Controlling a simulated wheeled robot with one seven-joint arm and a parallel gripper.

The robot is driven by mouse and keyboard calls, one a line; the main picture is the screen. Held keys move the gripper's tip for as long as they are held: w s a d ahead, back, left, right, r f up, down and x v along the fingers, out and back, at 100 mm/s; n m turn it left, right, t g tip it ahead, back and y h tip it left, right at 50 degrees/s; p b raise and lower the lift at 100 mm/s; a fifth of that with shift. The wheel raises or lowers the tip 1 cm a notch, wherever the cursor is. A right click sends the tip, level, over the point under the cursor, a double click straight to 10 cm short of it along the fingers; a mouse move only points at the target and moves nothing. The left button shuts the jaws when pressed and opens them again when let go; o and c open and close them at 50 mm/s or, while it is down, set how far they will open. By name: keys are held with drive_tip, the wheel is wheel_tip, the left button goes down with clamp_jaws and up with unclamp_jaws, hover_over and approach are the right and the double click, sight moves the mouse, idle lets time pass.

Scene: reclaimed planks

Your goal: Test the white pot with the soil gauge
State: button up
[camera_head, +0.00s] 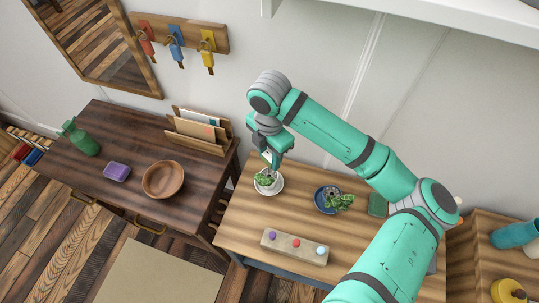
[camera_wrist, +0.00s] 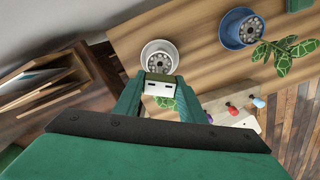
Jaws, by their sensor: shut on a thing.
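The white pot (camera_head: 270,190) holds a green plant and stands on the wooden table below my gripper; it also shows in the wrist view (camera_wrist: 147,50) with grey pebbly soil. My gripper (camera_head: 268,158) points down just above it and is shut on the soil gauge. The gauge's white head with two dark slots (camera_wrist: 159,88) sits between my fingers (camera_wrist: 158,97) in the wrist view, overlapping the pot's near edge. The gauge's lower end is hidden, so I cannot tell whether it touches the soil.
A blue pot (camera_head: 322,203) with a leafy plant stands to the right. A pale block (camera_head: 280,245) with purple, red and light blue knobs lies in front. A dark desk at left bears a letter rack (camera_head: 200,135), a wooden bowl (camera_head: 163,180) and a purple block (camera_head: 117,171).

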drive_tip(key=shift+f, duration=3.1)
idle(0.3)
drive_tip(key=o, duration=1.1)
drive_tip(key=shift+o, duration=0.2)
wheel_tip(320, 180, up, 11)
drive_tip(key=shift+f, duration=0.1)
wheel_tip(320, 180, up, 9)
idle(1.5)
